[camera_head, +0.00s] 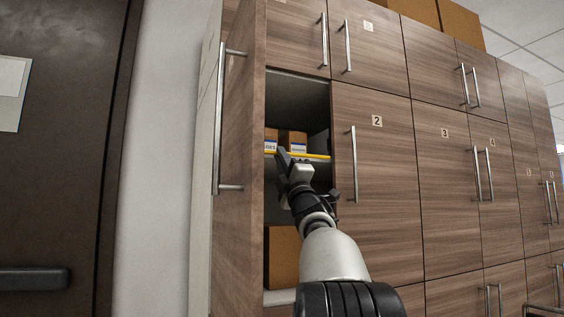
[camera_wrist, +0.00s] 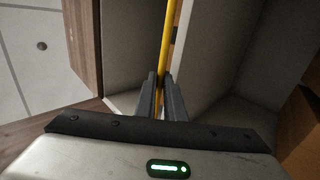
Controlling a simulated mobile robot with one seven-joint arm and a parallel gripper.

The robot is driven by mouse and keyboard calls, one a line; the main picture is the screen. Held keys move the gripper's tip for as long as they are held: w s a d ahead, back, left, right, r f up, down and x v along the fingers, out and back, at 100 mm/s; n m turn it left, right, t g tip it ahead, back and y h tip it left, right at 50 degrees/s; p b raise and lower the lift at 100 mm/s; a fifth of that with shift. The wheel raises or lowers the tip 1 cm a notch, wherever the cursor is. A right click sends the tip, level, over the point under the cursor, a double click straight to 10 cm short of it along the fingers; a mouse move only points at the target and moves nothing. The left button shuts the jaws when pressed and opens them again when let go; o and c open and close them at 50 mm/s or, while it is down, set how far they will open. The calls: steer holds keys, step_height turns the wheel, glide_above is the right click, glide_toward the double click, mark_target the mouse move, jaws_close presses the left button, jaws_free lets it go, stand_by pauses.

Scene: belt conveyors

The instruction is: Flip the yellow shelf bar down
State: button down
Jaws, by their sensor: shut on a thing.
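The yellow shelf bar (camera_head: 316,156) runs along the front of a shelf inside the open cabinet, with small boxes behind it. My gripper (camera_head: 281,156) is at the left part of the bar in the head view. In the wrist view the yellow bar (camera_wrist: 170,32) comes down from the top edge and passes between the fingertips. My gripper (camera_wrist: 162,84) is closed on the bar there. The part of the bar behind the fingers is hidden.
Small brown boxes (camera_head: 293,139) stand on the shelf. A larger brown box (camera_head: 284,252) sits lower in the cabinet. The open cabinet door (camera_head: 243,160) stands to the left, close to my arm. Closed cabinet door 2 (camera_head: 375,180) is to the right.

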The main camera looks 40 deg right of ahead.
steer(key=shift+y, duration=0.3)
steer(key=c, duration=1.8)
jaws_free()
steer(key=shift+c, duration=0.2)
steer(key=v, duration=1.7)
steer(key=shift+f, duration=0.15)
steer(key=shift+a, duration=0.15)
